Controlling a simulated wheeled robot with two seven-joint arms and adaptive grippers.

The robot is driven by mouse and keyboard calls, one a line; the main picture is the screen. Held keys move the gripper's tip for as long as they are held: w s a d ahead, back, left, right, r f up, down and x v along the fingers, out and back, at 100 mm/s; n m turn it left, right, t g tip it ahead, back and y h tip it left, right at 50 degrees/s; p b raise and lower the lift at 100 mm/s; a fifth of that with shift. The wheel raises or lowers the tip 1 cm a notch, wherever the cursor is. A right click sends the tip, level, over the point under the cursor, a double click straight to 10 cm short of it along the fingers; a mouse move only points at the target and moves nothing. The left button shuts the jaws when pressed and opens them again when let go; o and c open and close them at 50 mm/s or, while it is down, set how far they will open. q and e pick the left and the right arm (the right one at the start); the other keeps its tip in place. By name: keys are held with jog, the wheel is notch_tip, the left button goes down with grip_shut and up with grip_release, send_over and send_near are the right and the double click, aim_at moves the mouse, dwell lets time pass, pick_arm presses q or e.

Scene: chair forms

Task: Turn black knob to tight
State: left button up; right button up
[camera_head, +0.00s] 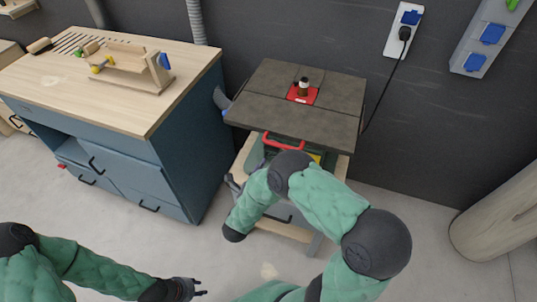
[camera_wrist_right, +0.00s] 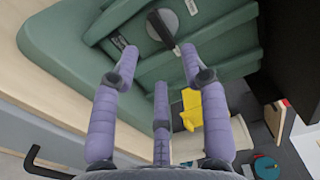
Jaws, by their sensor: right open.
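The black knob (camera_wrist_right: 161,28) is on the side of a green machine body (camera_wrist_right: 225,42), at the top of the right wrist view. A dark bar stands out from its round face. My right gripper (camera_wrist_right: 158,64) has its fingers spread, with nothing between them. Its fingertips point at the green body below and beside the knob, and I cannot tell whether they touch it. In the head view my right arm covers much of the machine's front, and the knob cannot be made out. My left gripper (camera_head: 187,290) is at the bottom edge, fingers apart and empty.
A dark machine table (camera_head: 262,108) with a red insert (camera_head: 303,95) tops the green body. A blue workbench (camera_head: 180,165) with a wooden top stands close on the left. Grey floor is clear in front.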

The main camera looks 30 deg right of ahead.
jog(key=b+x, duration=0.2)
jog(key=x, duration=0.6)
grip_shut()
